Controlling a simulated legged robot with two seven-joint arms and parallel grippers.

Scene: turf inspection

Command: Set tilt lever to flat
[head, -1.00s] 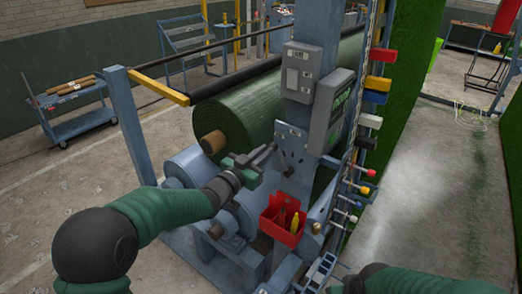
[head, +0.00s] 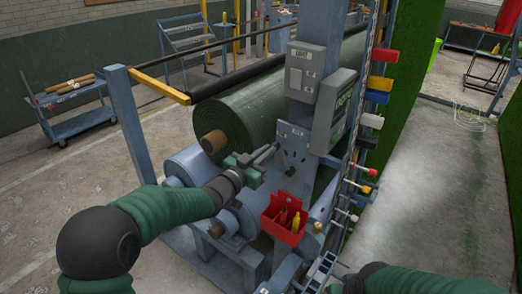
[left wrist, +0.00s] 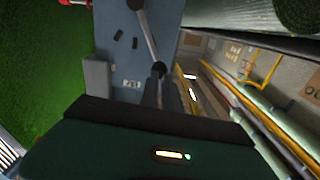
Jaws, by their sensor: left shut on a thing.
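The tilt lever (left wrist: 148,38) is a grey bar on a blue-grey slotted plate (left wrist: 118,55) in the left wrist view. It runs from a round pivot to a dark knob (left wrist: 159,69). My left gripper (left wrist: 160,80) is shut on the knob end of the lever. In the head view, the same plate (head: 296,134) is on the machine's blue post, and my left gripper (head: 267,154) reaches it from the left. The fingers hide most of the lever there. A small label on the plate is too small to read. My right gripper is out of view; only its arm shows.
A red bin (head: 281,232) with tools hangs just below the plate. A grey switch box (head: 305,66) and a control box (head: 334,110) are above it. A green turf roll (head: 245,112) lies behind my left gripper.

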